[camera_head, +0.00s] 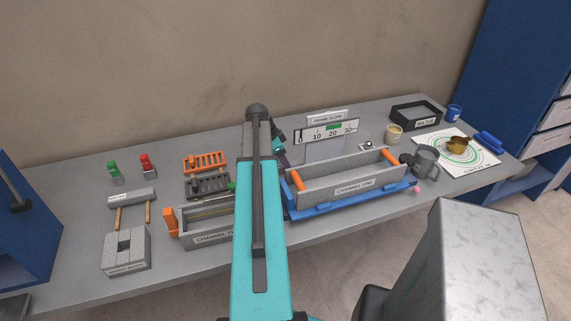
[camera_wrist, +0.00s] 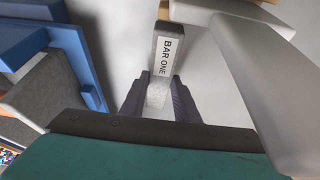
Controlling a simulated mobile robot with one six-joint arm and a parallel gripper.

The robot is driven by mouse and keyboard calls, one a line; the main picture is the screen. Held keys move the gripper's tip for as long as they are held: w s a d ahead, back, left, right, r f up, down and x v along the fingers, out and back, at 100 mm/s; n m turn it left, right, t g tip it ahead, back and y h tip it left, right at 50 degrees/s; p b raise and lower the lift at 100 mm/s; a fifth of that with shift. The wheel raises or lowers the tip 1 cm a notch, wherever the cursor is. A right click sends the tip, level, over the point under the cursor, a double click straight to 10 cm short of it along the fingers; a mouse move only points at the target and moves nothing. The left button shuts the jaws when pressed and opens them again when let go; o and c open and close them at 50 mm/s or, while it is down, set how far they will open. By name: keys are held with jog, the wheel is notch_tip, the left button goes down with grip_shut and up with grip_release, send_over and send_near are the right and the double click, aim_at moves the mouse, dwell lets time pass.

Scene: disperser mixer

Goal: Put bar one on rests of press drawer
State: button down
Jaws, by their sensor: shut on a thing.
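Bar one (camera_wrist: 172,55) is a small grey bar with a white label reading "BAR ONE", in the upper middle of the wrist view. My gripper (camera_wrist: 162,100) is shut on its near end, one dark finger on each side. The bar points away from the gripper. In the head view my teal arm covers the middle of the bench, and the bar and fingertips are hidden behind it. I cannot make out the press drawer or its rests for certain in either view.
On the bench (camera_head: 75,250), a grey trough labelled "CHANNEL ONE" (camera_head: 350,183) sits on a blue tray (camera_head: 325,208) right of my arm. Another trough (camera_head: 205,238) stands left. A grey mug (camera_head: 425,160) and black bin (camera_head: 414,115) stand right. Blue cabinets (camera_head: 530,70) flank the bench.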

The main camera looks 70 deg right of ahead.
jog(key=shift+r, duration=0.2)
notch_tip(320, 180, up, 28)
jog(key=b, duration=0.6)
jog(key=shift+f, duration=0.2)
dwell(0.7)
